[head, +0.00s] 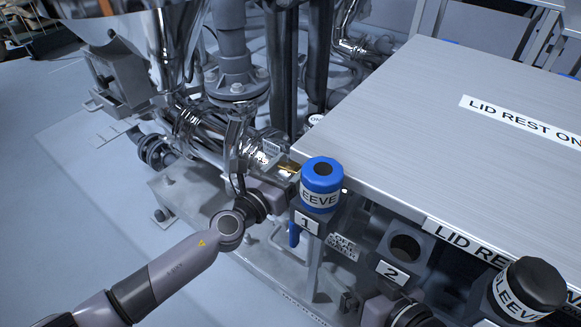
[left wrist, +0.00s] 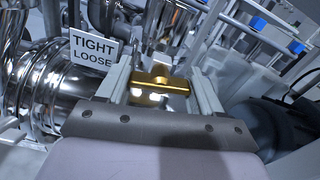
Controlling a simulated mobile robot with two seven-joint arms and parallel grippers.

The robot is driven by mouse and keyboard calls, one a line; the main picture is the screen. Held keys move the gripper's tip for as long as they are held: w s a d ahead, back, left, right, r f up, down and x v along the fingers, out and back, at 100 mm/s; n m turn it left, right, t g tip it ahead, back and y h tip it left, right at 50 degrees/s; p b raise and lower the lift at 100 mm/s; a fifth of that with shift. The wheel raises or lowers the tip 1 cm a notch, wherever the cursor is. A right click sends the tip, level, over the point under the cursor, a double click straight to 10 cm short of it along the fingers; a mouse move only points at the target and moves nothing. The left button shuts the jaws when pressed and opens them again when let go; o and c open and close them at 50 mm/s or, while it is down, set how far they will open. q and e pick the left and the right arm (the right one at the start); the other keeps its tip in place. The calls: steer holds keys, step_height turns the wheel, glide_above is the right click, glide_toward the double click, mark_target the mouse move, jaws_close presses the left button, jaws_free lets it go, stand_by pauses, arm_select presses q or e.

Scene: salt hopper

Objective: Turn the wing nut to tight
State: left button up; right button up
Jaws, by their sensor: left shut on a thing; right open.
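The brass wing nut (left wrist: 160,84) lies crosswise between the two fingers of my left gripper (left wrist: 163,88) in the left wrist view, and the gripper is shut on it. A small gold part of the nut (head: 288,166) shows in the head view beside the steel pipe, by the table corner. A white plate (left wrist: 92,50) reading TIGHT above LOOSE stands left of the fingers. In the head view my left arm reaches in from the left, its fingers mostly hidden. My right gripper (head: 402,311) is open at the bottom edge, mostly cut off, its fingertips unclear.
A steel table (head: 420,130) marked LID REST fills the right. A blue-topped sleeve (head: 321,186) stands in holder 1, close to my left wrist. Holder 2 (head: 404,248) is empty. A black-topped sleeve (head: 533,284) stands at lower right. Pipes and a hopper (head: 130,35) crowd the back left.

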mark_target(288, 172)
arm_select(q)
steer(key=o, duration=1)
steer(key=shift+o, duration=0.2)
arm_select(e)
steer(key=shift+w+r, duration=0.1)
arm_select(q)
steer(key=p+v, duration=0.1)
steer(key=v, duration=0.4)
steer(key=shift+s+a, duration=0.25)
steer(key=shift+s, duration=0.1)
steer(key=shift+s+a, duration=0.45)
steer(key=shift+s, duration=0.15)
arm_select(e)
steer(key=shift+s+d+r+h, duration=0.2)
steer(key=shift+d+h, duration=0.1)
steer(key=shift+d, duration=0.15)
steer(key=shift+f, duration=0.1)
steer(key=shift+s, duration=0.1)
